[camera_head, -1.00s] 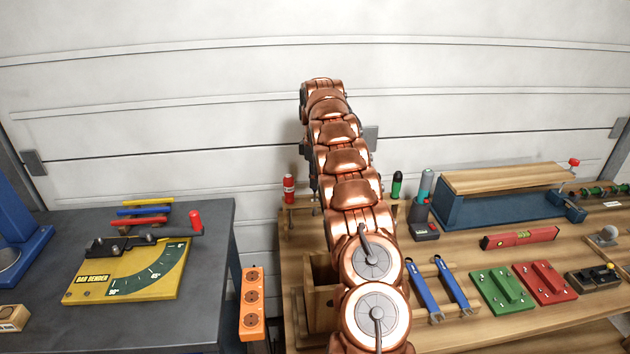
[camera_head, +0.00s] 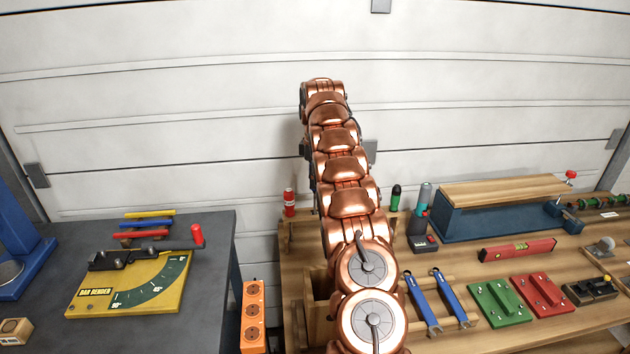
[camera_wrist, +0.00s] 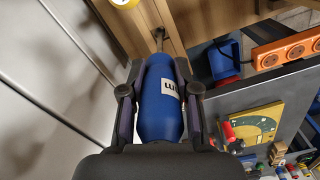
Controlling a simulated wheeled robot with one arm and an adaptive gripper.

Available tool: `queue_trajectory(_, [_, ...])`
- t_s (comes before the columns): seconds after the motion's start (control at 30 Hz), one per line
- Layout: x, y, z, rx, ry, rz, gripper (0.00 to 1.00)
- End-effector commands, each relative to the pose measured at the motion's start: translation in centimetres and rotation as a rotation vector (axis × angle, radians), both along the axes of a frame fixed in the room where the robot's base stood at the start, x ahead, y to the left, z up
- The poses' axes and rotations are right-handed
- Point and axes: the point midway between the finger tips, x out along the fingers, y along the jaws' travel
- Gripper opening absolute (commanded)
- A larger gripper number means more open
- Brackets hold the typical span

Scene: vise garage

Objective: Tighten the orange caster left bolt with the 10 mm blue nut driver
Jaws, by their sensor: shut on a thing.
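In the wrist view, my gripper (camera_wrist: 160,89) is shut around the blue handle of the nut driver (camera_wrist: 158,116). A white label with dark lettering shows on the handle, but the size cannot be read. The driver's thin metal shaft points away from the gripper, toward wooden boards. Whether its tip touches anything cannot be told. In the head view, my copper-coloured arm reaches up and away over the bench. The gripper and driver are hidden there. I cannot make out an orange caster or its left bolt in either view.
The wooden bench (camera_head: 450,263) holds blue wrenches (camera_head: 452,296), green (camera_head: 498,302) and red (camera_head: 541,293) plates, and a red level (camera_head: 517,250). An orange power strip (camera_head: 253,314) lies between it and the grey table (camera_head: 205,270) with the yellow bar bender (camera_head: 128,284).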

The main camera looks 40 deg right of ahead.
Motion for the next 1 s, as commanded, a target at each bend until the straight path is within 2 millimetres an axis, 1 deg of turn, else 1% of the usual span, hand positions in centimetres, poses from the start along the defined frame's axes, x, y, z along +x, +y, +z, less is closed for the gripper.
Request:
queue_trajectory(0.03, [0.0,0.0,0.4,-0.001,-0.001,0.001,0.0])
queue_trajectory(0.6, [0.1,0.0,3.2,-0.003,-0.003,0.001,0.0])
queue_trajectory(1.0, [0.1,0.0,4.8,-0.002,-0.002,0.0,0.0])
